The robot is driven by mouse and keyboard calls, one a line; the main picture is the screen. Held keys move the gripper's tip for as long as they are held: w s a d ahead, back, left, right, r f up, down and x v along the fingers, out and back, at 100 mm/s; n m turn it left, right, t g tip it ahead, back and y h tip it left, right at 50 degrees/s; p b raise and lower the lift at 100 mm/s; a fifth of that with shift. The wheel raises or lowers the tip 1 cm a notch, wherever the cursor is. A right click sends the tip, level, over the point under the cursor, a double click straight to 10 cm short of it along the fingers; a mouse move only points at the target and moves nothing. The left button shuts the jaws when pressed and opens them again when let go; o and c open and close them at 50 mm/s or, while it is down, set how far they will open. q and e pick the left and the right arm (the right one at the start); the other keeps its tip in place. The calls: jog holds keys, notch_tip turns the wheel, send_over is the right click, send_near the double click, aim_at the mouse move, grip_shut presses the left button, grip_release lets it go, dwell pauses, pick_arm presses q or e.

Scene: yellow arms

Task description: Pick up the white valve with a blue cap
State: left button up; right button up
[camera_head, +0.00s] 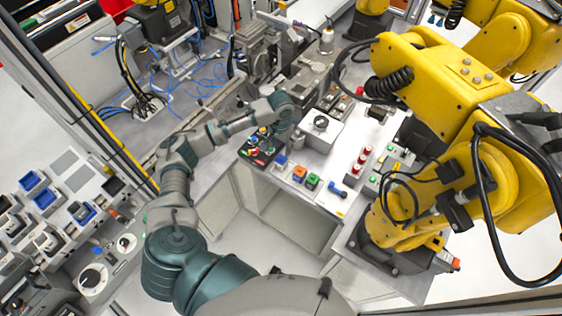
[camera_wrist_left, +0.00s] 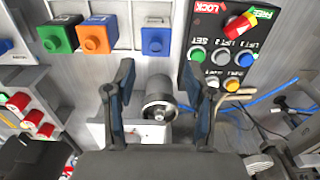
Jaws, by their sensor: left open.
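A small blue-capped piece (camera_head: 337,190) stands on the white bench top near its front edge, right of a row of coloured blocks; it looks like the valve, but its white body is hard to make out. In the left wrist view only a blue part (camera_wrist_left: 5,45) at the far left edge may be it. My left gripper (camera_wrist_left: 160,80) is open and empty. It is over the bench by the button panel, to the left of the blue-capped piece in the head view. A dark round metal cylinder (camera_wrist_left: 160,106) shows between its fingers. My right gripper is out of view.
Blue (camera_wrist_left: 155,40), orange (camera_wrist_left: 96,38) and green (camera_wrist_left: 57,34) blocks stand in a row. A black button panel (camera_wrist_left: 220,50) is beside them. Red-topped parts (camera_head: 362,160) stand behind the piece. A yellow robot arm (camera_head: 440,90) hangs over the bench's right side.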

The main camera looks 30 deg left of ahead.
aim_at(282, 161)
pick_arm(q)
jog(key=f, duration=0.5)
jog(key=shift+w+d, duration=0.15)
jog(key=shift+w, duration=0.1)
jog(key=shift+s+f, duration=0.1)
jog(key=shift+f, duration=0.35)
jog(key=f, duration=0.3)
jog(key=shift+s+d+f+p, duration=0.1)
jog(key=shift+s+f+p, duration=0.1)
jog(key=shift+f+p, duration=0.15)
jog(key=shift+f, duration=0.5)
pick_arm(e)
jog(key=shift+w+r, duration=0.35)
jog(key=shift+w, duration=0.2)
pick_arm(q)
jog(key=shift+c, duration=0.2)
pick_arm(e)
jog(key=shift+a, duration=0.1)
pick_arm(q)
grip_shut()
jog(key=shift+r, duration=0.1)
